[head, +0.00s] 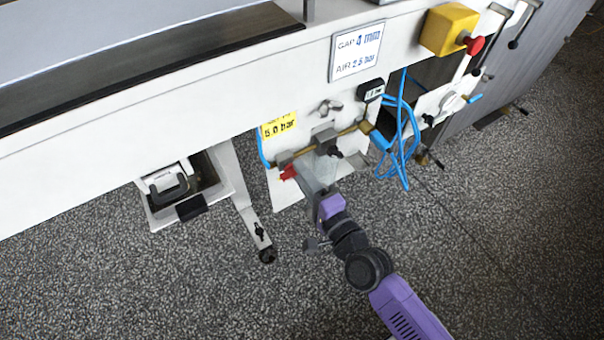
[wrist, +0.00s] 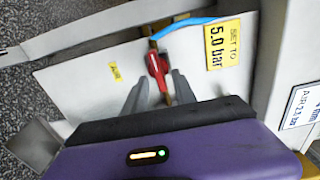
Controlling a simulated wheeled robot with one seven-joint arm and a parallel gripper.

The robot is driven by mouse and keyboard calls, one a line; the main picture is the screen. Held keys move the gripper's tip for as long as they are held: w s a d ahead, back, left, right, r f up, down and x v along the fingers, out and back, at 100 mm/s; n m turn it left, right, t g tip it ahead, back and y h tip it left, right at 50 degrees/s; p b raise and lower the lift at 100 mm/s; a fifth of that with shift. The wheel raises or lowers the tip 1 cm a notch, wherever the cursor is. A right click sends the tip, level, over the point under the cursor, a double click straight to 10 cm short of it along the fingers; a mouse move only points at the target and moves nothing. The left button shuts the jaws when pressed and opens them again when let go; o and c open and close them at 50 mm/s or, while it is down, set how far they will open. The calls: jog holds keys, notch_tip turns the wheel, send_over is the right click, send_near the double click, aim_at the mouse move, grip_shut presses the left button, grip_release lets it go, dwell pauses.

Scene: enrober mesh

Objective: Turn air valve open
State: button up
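The air valve's red handle (wrist: 157,66) shows in the wrist view on a brass pipe (wrist: 152,40), in front of a pale panel. It also shows in the head view as a small red piece (head: 288,172) at the lower left end of the brass line. My gripper (wrist: 160,79) is open, its two grey fingers apart. In the wrist view the fingertips lie on either side of the handle's near end; I cannot tell whether they touch it. In the head view my gripper (head: 301,168) reaches up to the panel beside the red handle and partly covers the pipework.
A yellow "5.0 bar" label (head: 279,125) is above the valve, with a blue hose beside it. Looped blue hoses (head: 402,140) hang to the right. A white sign (head: 357,52) and a yellow box with a red button (head: 449,28) are higher up. A machine leg (head: 240,190) stands left.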

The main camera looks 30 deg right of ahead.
jog(key=s, duration=0.7)
jog(key=shift+s, duration=0.35)
jog(key=shift+o, duration=0.2)
jog(key=o, duration=0.4)
jog(key=shift+w+d+r, duration=0.1)
jog(key=shift+d+r, duration=0.05)
jog(key=shift+r, duration=0.05)
jog(key=o, duration=0.3)
jog(key=shift+w+d+r+p, duration=0.15)
jog(key=shift+w+r+p, duration=0.15)
jog(key=shift+r+p, duration=0.35)
jog(key=shift+o, duration=1.1)
jog(key=shift+w+n+h+p, duration=0.15)
jog(key=shift+n+h+p, duration=0.2)
jog(key=shift+n, duration=0.45)
jog(key=shift+w+a+f+n, duration=0.3)
jog(key=shift+w+n, duration=1.1)
jog(key=shift+n, duration=1.45)
jog(key=shift+w+a+f+n, duration=0.3)
jog(key=shift+w+n, duration=1.1)
jog(key=shift+n, duration=1.5)
jog(key=shift+w+a+f+n, duration=0.3)
jog(key=shift+w+n, duration=1.1)
jog(key=shift+n, duration=1.45)
jog(key=shift+a+r, duration=0.1)
